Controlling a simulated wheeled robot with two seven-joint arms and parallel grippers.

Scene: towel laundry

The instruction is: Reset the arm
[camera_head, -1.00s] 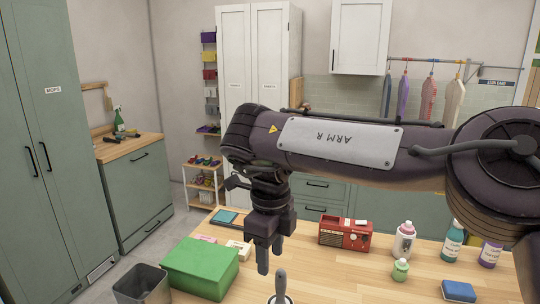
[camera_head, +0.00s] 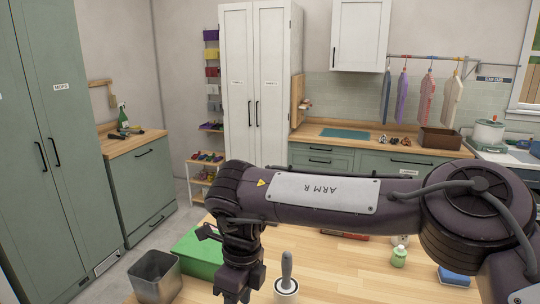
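My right arm, marked "ARM R", reaches in from the right and crosses over the table. Its dark gripper (camera_head: 238,291) hangs down near the table's front edge, left of the lint roller (camera_head: 287,283). The gripper looks empty, but its fingertips are small and dark, so the gap between them is unclear. The lint roller stands upright with its grey handle up, apart from the gripper. My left gripper is not in view.
A green box (camera_head: 199,254) and a grey metal bin (camera_head: 155,278) are left of the gripper. My arm hides most of a red radio (camera_head: 345,236). Bare tabletop (camera_head: 345,275) lies right of the roller.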

